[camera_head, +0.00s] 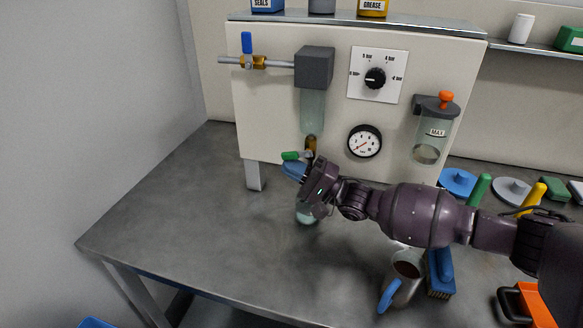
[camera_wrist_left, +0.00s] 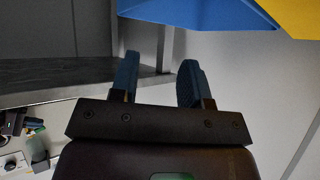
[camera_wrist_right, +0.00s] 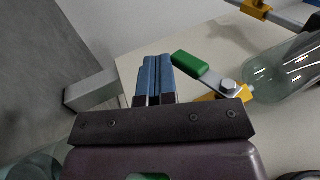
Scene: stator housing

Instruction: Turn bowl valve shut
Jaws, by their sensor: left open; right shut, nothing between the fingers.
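The bowl valve has a green handle (camera_head: 290,156) and a brass body (camera_head: 310,143) under the clear bowl (camera_head: 312,110) on the panel. In the right wrist view the green handle (camera_wrist_right: 190,64) runs from a bolt at the brass body up to the left. My right gripper (camera_head: 293,170) is shut and empty, just below the green handle in the head view. In the right wrist view its blue fingers (camera_wrist_right: 158,75) are together, left of the handle, with a small apparent gap. My left gripper (camera_wrist_left: 158,80) is open and empty, seen only in its wrist view.
A blue-handled valve (camera_head: 247,45) sits on the pipe at upper left. A clear jar (camera_head: 307,212) stands below my right gripper, partly hidden. A mug (camera_head: 404,278) and a brush (camera_head: 440,272) are near the front. The table's left part is clear.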

